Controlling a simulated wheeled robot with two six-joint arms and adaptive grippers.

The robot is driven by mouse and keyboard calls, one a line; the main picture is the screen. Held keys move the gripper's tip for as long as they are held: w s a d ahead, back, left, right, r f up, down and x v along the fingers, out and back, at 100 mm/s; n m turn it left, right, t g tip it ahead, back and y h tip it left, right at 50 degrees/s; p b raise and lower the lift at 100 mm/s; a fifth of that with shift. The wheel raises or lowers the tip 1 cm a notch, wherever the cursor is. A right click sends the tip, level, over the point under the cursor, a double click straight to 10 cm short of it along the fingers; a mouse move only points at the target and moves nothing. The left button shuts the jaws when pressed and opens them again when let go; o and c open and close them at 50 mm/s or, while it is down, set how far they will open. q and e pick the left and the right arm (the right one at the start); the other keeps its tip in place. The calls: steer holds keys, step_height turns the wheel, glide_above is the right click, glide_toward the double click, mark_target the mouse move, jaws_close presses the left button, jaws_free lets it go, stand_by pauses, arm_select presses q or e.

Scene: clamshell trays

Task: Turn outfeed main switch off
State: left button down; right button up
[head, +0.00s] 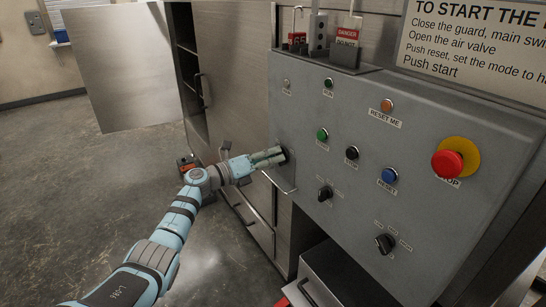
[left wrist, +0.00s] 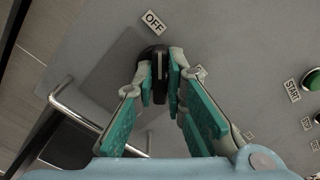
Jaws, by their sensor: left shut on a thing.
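The main switch is a black rotary knob on the left part of the grey control panel (head: 300,215). In the left wrist view the knob (left wrist: 160,62) stands between my fingertips, its bar lying roughly upright in the picture and towards the OFF label (left wrist: 153,21). A second label beside it is mostly hidden by a finger. My left gripper (head: 275,155) reaches the panel from the left and is shut on the knob, a finger pad on each side. In the head view the fingers hide most of the knob. My right gripper is not in view.
A metal bar handle (head: 282,184) lies just below the gripper. To the right are a green button (head: 322,134), a blue button (head: 389,175), two black selectors and a red emergency stop (head: 447,164). Padlocks with danger tags (head: 347,29) stand on top. An open cabinet door (head: 125,75) is at left.

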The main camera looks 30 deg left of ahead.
arm_select(q)
steer(key=shift+f, duration=0.1)
steer(key=c, duration=1.6)
jaws_free()
steer(key=shift+c, duration=0.2)
steer(key=shift+s, duration=0.1)
steer(key=v, duration=1.2)
steer(key=shift+a, duration=0.1)
